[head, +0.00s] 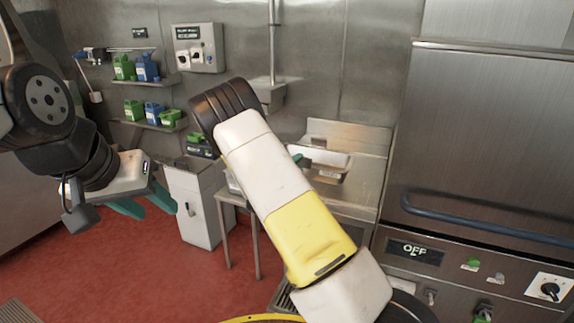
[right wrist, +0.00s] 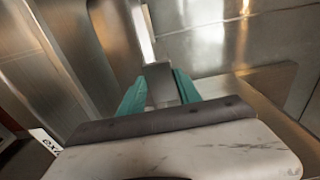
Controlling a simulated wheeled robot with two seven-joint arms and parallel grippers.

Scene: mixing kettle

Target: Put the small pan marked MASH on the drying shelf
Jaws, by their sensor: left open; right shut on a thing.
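My right gripper (right wrist: 160,92) shows teal fingers in the right wrist view, closed on a narrow grey metal piece (right wrist: 160,83). No MASH mark is legible, so I cannot tell whether this piece belongs to the small pan. In the head view my right forearm hides most of that gripper; a bit of teal shows beside a light metal vessel (head: 326,162) near the back wall. My left gripper (head: 150,204) is open and empty at the left, above the red floor. I cannot identify the drying shelf with certainty.
Wall shelves (head: 152,125) at the left hold green and blue containers. A white cabinet (head: 197,205) and a small metal table (head: 240,200) stand below. A large steel machine (head: 480,140) with a blue bar fills the right. Red floor (head: 130,270) is open at left.

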